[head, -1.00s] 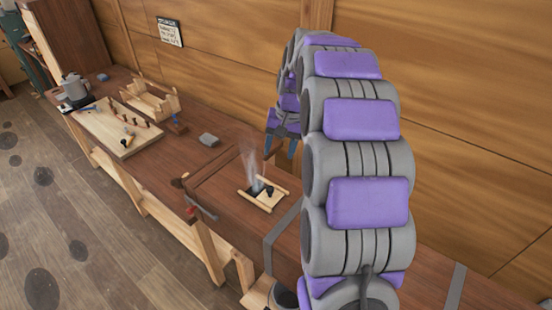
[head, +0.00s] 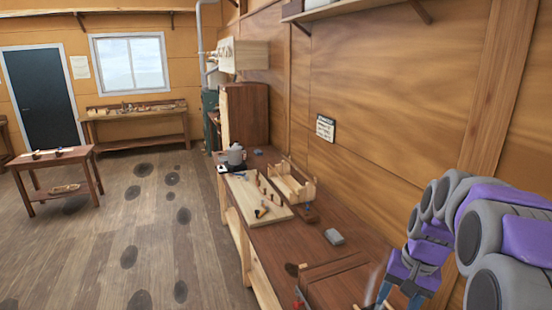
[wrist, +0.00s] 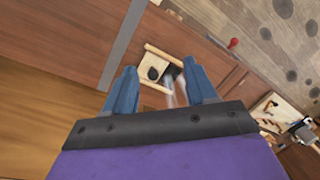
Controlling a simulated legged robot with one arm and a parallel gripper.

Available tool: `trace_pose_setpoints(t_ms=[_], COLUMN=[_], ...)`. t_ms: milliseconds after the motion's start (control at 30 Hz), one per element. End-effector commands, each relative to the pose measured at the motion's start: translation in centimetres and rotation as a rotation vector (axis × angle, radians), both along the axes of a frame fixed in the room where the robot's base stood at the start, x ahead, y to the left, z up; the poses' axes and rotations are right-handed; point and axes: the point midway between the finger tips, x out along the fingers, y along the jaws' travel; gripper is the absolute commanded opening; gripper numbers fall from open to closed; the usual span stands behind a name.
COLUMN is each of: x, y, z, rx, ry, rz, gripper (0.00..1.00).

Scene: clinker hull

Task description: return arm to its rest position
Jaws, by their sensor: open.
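My arm of grey and purple segments curves in from the right edge of the head view. My gripper (head: 393,293) hangs at the lower right, over the near part of the workbench. In the wrist view my gripper (wrist: 162,88) shows two blue fingers spread apart with nothing held between them. Beyond the fingertips, a small wooden frame (wrist: 152,50) with dark lumps lies on the bench, and a pale wisp like steam or smoke (wrist: 170,90) rises from it. The gripper is above the frame and apart from it.
The long workbench (head: 262,240) runs along the wooden wall. A shelf (head: 340,8) juts out above. The floor (head: 150,235) at left is open, with dark round patches.

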Motion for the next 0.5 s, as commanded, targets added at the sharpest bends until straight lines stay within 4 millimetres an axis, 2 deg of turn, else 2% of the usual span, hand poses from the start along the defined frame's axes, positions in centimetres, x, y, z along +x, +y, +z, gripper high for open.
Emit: trace_pose_setpoints(t_ms=[33,200,400,500], x=[-1.6,-7.0,-14.2,-17.8], y=[1.9,6.5,10.2,11.4], z=[-1.1,-3.2,-6.7,-8.7], rx=[-0.006,-0.029,-0.056,-0.072], ry=[0.011,0.048,0.092,0.111], rz=[0.038,0.152,0.284,0.349], gripper=[0.56,0.56,0.56,0.56])
